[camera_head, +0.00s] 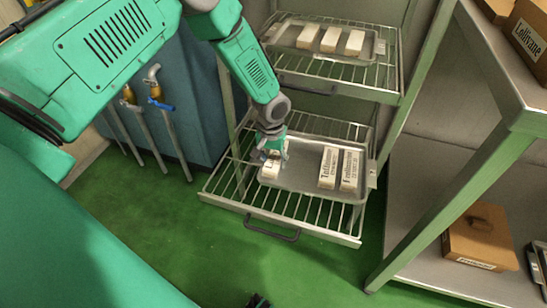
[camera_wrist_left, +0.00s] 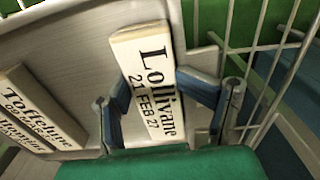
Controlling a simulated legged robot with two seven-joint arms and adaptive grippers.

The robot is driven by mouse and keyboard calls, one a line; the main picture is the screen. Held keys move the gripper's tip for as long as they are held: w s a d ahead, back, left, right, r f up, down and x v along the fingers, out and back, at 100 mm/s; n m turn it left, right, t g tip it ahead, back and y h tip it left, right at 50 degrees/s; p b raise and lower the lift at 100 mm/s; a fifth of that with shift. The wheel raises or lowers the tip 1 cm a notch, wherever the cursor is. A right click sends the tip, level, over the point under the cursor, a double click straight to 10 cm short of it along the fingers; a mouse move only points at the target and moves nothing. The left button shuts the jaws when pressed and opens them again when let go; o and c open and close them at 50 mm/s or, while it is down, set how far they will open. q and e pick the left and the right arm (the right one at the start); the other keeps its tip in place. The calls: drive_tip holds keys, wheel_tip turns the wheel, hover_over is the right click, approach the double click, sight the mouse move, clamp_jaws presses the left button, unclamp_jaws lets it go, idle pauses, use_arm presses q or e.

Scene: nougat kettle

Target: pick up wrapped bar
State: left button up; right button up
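A cream wrapped bar (camera_head: 270,168) lies at the left end of the metal tray (camera_head: 301,180) on the pulled-out lower rack. In the left wrist view the bar (camera_wrist_left: 147,62) reads "Lollivane 21 FEB 27". My left gripper (camera_head: 272,157) reaches down over this bar and hides part of it. In the left wrist view its blue fingers (camera_wrist_left: 153,88) meet the bar's two long edges, and it looks shut on the bar. Two more bars, a "Toffelune" (camera_head: 328,168) and a similar one (camera_head: 350,171), lie at the tray's right. A small dark piece of my right gripper (camera_head: 258,300) shows at the bottom edge.
Green posts and a shelf (camera_head: 405,200) with a cardboard box (camera_head: 480,237) stand at right. Pipes with valves (camera_head: 155,90) stand at left. The green floor in front is clear.

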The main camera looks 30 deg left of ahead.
sight(272, 160)
use_arm(q)
drive_tip(key=shift+s+f, duration=0.15)
drive_tip(key=shift+f, duration=0.05)
clamp_jaws()
drive_tip(key=shift+d, duration=0.15)
drive_tip(key=shift+r, duration=0.15)
wheel_tip(272, 160, up, 18)
drive_tip(key=p, duration=0.6)
drive_tip(key=o, duration=1.5)
unclamp_jaws()
drive_tip(key=shift+o, duration=0.2)
drive_tip(key=shift+w+r, duration=0.1)
drive_tip(key=shift+w, duration=0.1)
